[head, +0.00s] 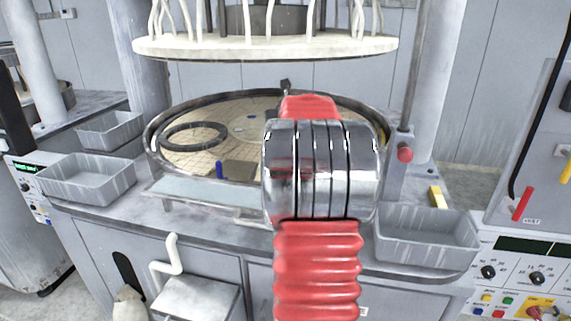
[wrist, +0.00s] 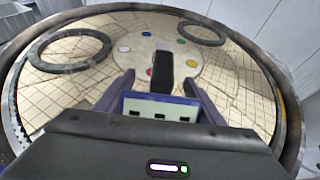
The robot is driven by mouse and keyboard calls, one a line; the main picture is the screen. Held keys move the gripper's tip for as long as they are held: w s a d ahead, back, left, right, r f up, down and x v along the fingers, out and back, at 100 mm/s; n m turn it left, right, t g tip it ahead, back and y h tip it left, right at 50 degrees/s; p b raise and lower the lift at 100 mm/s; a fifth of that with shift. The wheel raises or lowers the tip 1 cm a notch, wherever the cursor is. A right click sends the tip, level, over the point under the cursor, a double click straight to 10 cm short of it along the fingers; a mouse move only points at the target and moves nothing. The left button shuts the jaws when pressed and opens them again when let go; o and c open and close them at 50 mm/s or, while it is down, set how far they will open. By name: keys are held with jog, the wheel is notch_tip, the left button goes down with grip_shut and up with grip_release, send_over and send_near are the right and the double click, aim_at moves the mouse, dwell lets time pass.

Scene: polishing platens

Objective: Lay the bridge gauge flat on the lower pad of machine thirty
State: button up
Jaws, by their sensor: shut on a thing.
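The lower pad (head: 190,165) is a wide round tan pad with a grid of lines, inside a dark raised rim, on the middle machine. It also fills much of the wrist view (wrist: 230,85). My gripper (wrist: 160,85) is over the pad, its purple fingers on both sides of a dark elongated piece, which I take to be the bridge gauge (wrist: 161,68). It is shut on that piece. Whether the piece touches the pad cannot be told. No machine number is readable.
Dark rings lie on the pad at left (wrist: 75,48) and far right (wrist: 202,33), around a pale disc with coloured dots (wrist: 150,55). A white upper plate (head: 265,47) hangs above. Grey trays flank it.

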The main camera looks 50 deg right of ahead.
jog(key=shift+s+d+r, duration=0.1)
jog(key=shift+s+d, duration=0.05)
jog(key=shift+f, duration=3.15)
jog(key=shift+f, duration=0.1)
jog(key=shift+f, duration=1.75)
jog(key=o, duration=1.5)
jog(key=shift+f, duration=0.1)
